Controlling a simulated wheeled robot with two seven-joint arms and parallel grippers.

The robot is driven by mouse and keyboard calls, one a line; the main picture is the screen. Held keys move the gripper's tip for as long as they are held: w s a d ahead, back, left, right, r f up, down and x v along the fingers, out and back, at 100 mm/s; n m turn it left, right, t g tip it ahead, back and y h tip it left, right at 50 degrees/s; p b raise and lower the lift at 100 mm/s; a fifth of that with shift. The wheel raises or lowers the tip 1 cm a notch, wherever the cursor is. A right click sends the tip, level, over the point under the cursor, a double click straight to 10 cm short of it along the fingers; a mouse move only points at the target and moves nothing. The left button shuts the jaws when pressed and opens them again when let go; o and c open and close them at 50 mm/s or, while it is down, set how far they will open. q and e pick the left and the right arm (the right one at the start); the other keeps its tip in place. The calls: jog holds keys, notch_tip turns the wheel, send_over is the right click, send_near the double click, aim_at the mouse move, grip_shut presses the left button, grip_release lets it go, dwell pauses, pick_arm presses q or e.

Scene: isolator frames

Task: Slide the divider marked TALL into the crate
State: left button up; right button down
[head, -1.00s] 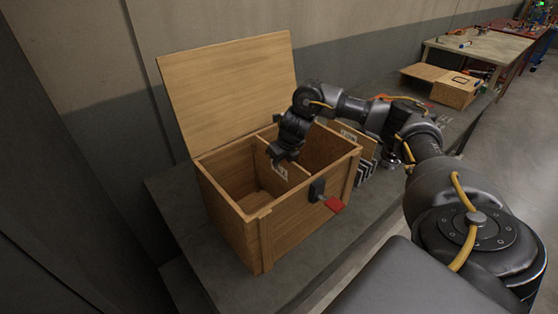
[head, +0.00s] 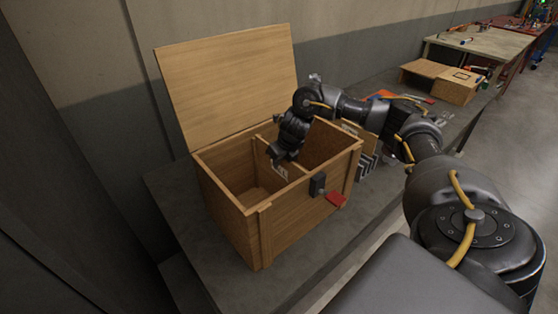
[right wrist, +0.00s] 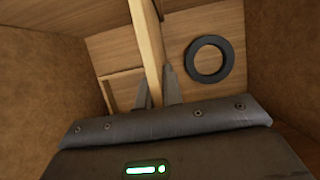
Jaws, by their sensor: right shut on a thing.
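The wooden crate (head: 232,222) stands on a grey bench with its lid (head: 225,88) raised. My right gripper (head: 278,158) is inside the crate's opening, shut on the top edge of a wooden divider (head: 291,174). The divider stands upright between the crate's walls, roughly mid-crate, and bears a small pale label I cannot read. In the right wrist view, the two fingers (right wrist: 158,92) pinch the thin divider edge (right wrist: 148,40) from both sides. The divider's lower edge is hidden. My left gripper is out of view.
A black ring (right wrist: 208,60) shows to the right of the divider in the wrist view. A dark latch (head: 318,185) and a red tag (head: 335,199) are on the crate's front. A dark slotted rack (head: 366,166) stands right of the crate, beside my arm.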

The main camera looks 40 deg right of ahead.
jog(key=shift+f+b, duration=0.35)
jog(key=shift+f, duration=0.2)
jog(key=c, duration=1.5)
grip_release()
jog(key=v, duration=0.5)
jog(key=shift+r, duration=0.25)
jog(key=p+v, duration=0.2)
jog(key=v, duration=0.2)
jog(key=shift+r, duration=0.3)
jog(key=shift+s+r, duration=0.35)
jog(key=shift+r, duration=0.05)
